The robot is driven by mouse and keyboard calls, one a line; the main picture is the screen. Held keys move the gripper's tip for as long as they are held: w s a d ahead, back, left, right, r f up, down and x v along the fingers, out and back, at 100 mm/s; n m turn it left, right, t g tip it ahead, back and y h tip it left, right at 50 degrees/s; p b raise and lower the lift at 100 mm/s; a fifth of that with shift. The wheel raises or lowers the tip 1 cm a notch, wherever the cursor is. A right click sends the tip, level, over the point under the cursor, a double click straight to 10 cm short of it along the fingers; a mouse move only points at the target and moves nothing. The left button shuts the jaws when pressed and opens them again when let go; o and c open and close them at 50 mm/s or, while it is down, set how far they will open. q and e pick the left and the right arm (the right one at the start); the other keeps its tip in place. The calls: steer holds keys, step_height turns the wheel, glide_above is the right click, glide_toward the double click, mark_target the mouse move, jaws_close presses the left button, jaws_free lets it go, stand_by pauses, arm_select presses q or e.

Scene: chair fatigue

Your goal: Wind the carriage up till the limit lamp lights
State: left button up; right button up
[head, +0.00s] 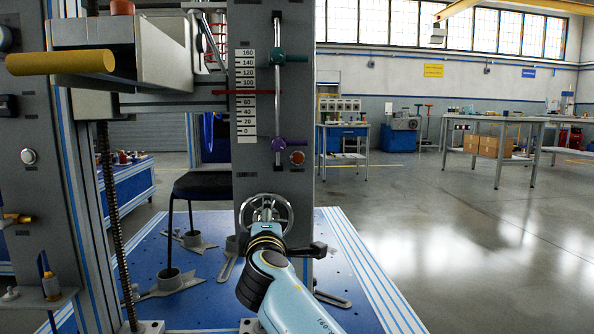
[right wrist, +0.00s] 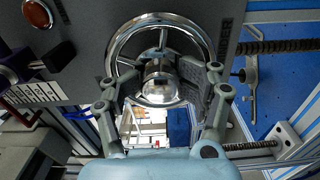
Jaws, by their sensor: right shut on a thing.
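The handwheel (head: 264,212) is a chrome ring low on the grey column. It fills the upper middle of the right wrist view (right wrist: 160,60). My right gripper (right wrist: 160,82) is shut on its central hub (right wrist: 160,72), one finger on each side. In the head view my arm hides part of the wheel. The carriage's red pointer (head: 250,93) lies across the scale (head: 246,115) at about 80. A round orange-red lamp (head: 297,157) on the column looks dark; it also shows in the right wrist view (right wrist: 38,14). My left gripper is not visible.
A teal knob (head: 285,57) and a purple knob (head: 278,145) sit on a vertical rod beside the scale. A grey box with a yellow cylinder (head: 60,62) juts out at the upper left. A chair seat (head: 203,184) stands behind the column. The floor at right is open.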

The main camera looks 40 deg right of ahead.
steer(key=shift+m, duration=0.5)
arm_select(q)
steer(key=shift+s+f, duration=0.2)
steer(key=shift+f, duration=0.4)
arm_select(e)
steer(key=shift+r+m, duration=0.25)
steer(key=shift+m, duration=0.05)
steer(key=m+b, duration=0.4)
steer(key=m, duration=0.1)
steer(key=shift+f, duration=0.4)
steer(key=shift+r+m+b, duration=0.1)
steer(key=shift+m+b, duration=0.3)
steer(key=shift+b, duration=0.05)
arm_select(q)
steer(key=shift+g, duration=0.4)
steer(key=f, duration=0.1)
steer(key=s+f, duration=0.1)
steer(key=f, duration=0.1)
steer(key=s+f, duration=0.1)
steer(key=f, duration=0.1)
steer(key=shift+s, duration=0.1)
arm_select(e)
steer(key=shift+r, duration=0.25)
